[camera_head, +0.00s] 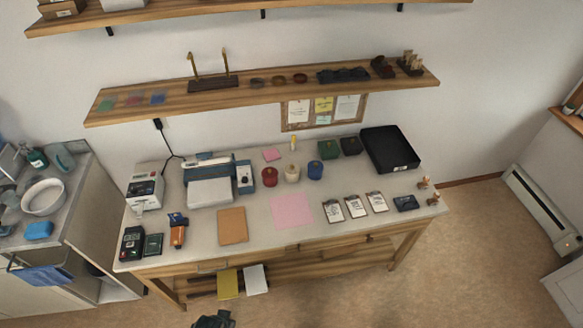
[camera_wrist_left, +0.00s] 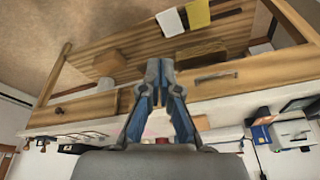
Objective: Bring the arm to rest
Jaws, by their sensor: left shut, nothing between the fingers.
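My left gripper (camera_head: 213,320) shows as a dark shape at the bottom edge of the head view, cut off by the frame, in front of the workbench. In the left wrist view its two blue-grey fingers (camera_wrist_left: 160,68) meet at the tips, shut with nothing between them. The wrist picture is upside down and shows the bench's front edge and lower shelf beyond the fingers. My right gripper is in neither view.
The workbench (camera_head: 330,238) holds a printer (camera_head: 210,192), candles, clipboards and a black tray (camera_head: 390,148). A sink counter (camera_head: 75,205) stands left. The floor (camera_head: 480,265) at right is clear.

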